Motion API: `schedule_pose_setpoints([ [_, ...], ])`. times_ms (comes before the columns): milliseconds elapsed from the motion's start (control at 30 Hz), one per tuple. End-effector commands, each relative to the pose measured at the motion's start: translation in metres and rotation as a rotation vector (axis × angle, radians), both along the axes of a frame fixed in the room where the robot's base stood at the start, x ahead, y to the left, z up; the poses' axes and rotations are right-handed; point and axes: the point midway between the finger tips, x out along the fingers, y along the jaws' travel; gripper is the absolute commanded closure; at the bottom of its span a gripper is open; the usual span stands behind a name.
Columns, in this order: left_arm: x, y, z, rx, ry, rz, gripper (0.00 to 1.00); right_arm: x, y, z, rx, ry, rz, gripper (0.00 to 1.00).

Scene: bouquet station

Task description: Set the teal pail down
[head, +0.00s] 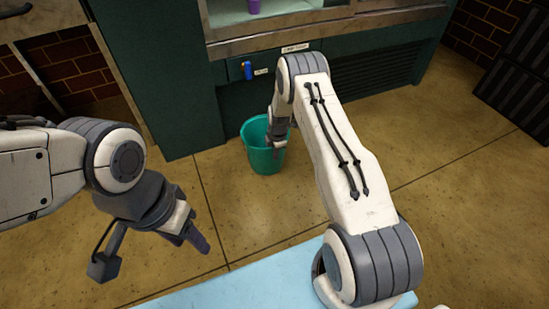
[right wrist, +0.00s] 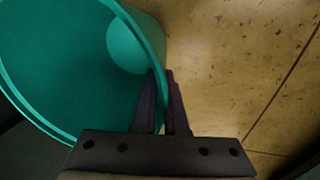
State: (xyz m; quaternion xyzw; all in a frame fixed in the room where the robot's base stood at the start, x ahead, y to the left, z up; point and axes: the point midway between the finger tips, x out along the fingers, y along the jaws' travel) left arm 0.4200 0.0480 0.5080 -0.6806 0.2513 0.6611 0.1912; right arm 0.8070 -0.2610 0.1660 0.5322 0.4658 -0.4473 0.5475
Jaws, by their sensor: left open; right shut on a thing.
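The teal pail (head: 262,158) is upright in the head view, in front of the dark green cabinet. My right gripper (head: 278,142) is at the pail's right rim. In the right wrist view my right gripper (right wrist: 165,100) is shut on the wall of the pail (right wrist: 70,80), one finger inside and one outside. I cannot tell whether the pail's base touches the floor. My left gripper (head: 197,238) is open and empty at the left, well apart from the pail.
The green cabinet (head: 180,110) with a glass-fronted upper part stands behind the pail, with a blue tap-like handle (head: 248,70) on its front. A light blue surface (head: 240,290) lies at the near edge. Dark crates (head: 520,75) stand at the right. Tiled floor (head: 440,170) is clear at the right.

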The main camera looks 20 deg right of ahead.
Motion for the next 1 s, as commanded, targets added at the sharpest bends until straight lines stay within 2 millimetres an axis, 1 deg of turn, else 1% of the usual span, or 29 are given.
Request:
schedule_pose_setpoints([
  [33,0.0,0.0,-0.008,0.0,0.0,0.0,0.5,0.001,0.0,-0.009,-0.001,-0.004,0.0,1.0],
  [267,0.0,0.0,-0.005,0.0,0.0,0.0,0.5,0.001,0.0,-0.006,-0.001,-0.004,0.0,1.0],
  [400,0.0,0.0,-0.008,0.0,0.0,0.0,0.5,0.001,0.0,-0.011,0.0,-0.003,0.0,1.0],
  [433,0.0,0.0,-0.007,0.0,0.0,0.0,0.5,0.0,0.0,-0.01,0.0,-0.001,0.0,0.83],
  [500,0.0,0.0,-0.007,0.0,0.0,0.0,0.5,0.0,0.0,-0.01,0.0,-0.001,0.0,0.6],
  [833,0.0,0.0,-0.005,0.0,0.0,0.0,0.5,0.0,0.0,-0.007,0.0,-0.002,0.0,0.6],
  [933,0.0,0.0,0.001,0.0,0.0,0.0,0.5,0.0,0.0,0.003,0.0,-0.002,0.0,0.6],
  [1000,0.0,0.0,0.008,0.0,0.0,0.0,0.5,-0.002,-0.001,0.015,0.0,-0.003,0.0,0.6],
])
